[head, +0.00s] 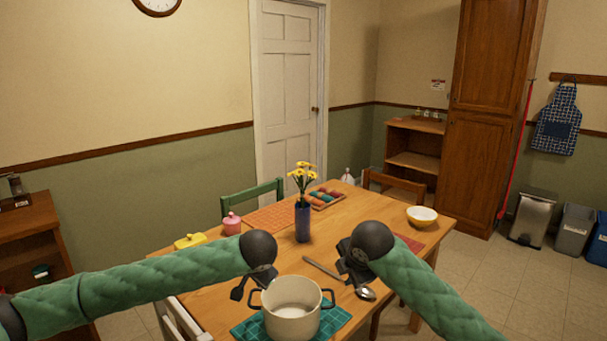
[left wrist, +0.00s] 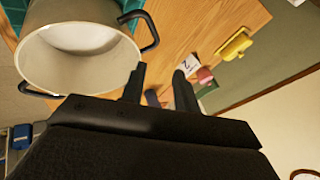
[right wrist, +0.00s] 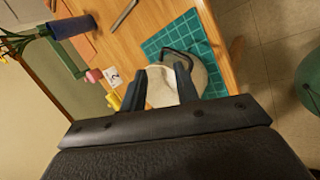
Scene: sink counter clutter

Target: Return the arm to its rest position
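My left gripper (head: 249,288) is above the table, just behind and left of the white pot (head: 292,310). In the left wrist view its two fingers (left wrist: 160,88) stand apart with nothing between them, and the pot (left wrist: 85,60) is beside them. My right gripper (head: 352,274) is above the table, behind and right of the pot. In the right wrist view its fingers (right wrist: 162,85) are apart and empty; the pot (right wrist: 205,78) shows beyond them. Both arms reach forward over the table. The pot stands upright on a teal mat (head: 338,319).
A spoon (head: 366,293) lies on the wooden table (head: 270,262) below my right gripper. A blue vase (head: 302,222) with yellow flowers stands mid-table. Chairs surround the table.

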